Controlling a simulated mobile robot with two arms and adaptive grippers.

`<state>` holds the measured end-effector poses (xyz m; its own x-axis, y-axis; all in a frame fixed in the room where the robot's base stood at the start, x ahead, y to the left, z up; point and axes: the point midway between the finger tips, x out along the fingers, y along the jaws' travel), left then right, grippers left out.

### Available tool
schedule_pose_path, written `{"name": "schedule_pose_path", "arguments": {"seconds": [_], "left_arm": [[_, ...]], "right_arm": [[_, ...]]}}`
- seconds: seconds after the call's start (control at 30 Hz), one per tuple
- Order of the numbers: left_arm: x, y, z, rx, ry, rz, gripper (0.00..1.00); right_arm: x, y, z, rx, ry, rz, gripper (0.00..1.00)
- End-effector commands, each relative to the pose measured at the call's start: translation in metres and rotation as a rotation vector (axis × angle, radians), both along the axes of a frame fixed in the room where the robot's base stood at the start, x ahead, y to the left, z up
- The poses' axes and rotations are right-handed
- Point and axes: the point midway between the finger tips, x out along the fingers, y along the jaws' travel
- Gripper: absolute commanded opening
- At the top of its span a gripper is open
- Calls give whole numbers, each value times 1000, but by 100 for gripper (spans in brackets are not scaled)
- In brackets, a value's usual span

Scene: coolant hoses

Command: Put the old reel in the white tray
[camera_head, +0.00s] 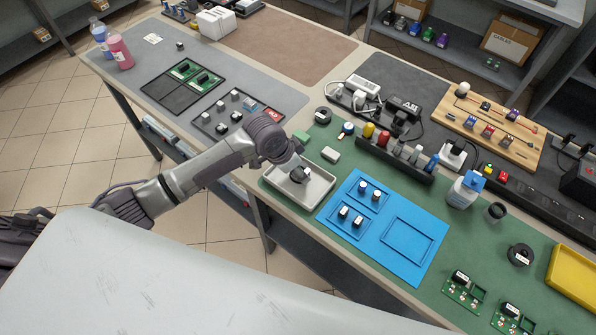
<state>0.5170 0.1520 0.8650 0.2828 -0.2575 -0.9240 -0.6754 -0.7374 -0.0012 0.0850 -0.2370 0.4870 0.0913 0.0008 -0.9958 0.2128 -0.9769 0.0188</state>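The white tray (322,190) lies on the green mat, near the table's front edge. My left gripper (299,173) points down over the tray's back left part. Its fingers are dark and small here, and I cannot tell whether they are open, shut or holding something. A black reel (323,115) lies on the mat behind the tray. Another dark reel (521,254) with a pale label lies at the right, near the yellow tray. I cannot tell from their look which reel is the old one. My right gripper is not in view.
A blue fixture (430,235) with small cylinders lies right of the tray. A dark rack (395,160) of coloured bottles stands behind it. A white block (330,155) is close behind the tray. Green circuit boards (463,290) and a yellow tray (572,278) are at right.

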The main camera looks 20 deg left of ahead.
Motion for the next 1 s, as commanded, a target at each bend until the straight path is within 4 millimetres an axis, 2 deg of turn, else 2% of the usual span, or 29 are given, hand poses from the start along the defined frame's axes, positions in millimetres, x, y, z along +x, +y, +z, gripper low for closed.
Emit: {"name": "schedule_pose_path", "arguments": {"seconds": [0.17, 0.53, 0.57, 0.67, 0.7, 1.0], "left_arm": [[0, 0, -20, 0, 0, 1, 13], [0, 0, -25, 0, 0, 0, 13], [-1, 0, -24, 0, 0, 0, 58], [-1, 0, -24, 1, 1, 0, 75], [-1, 0, -24, 1, 1, 0, 78], [-1, 0, -23, 1, -1, 0, 78]], "right_arm": [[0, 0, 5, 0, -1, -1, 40], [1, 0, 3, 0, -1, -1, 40], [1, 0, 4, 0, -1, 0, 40], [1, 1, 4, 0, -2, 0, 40], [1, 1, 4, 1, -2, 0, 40], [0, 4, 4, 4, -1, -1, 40]]}}
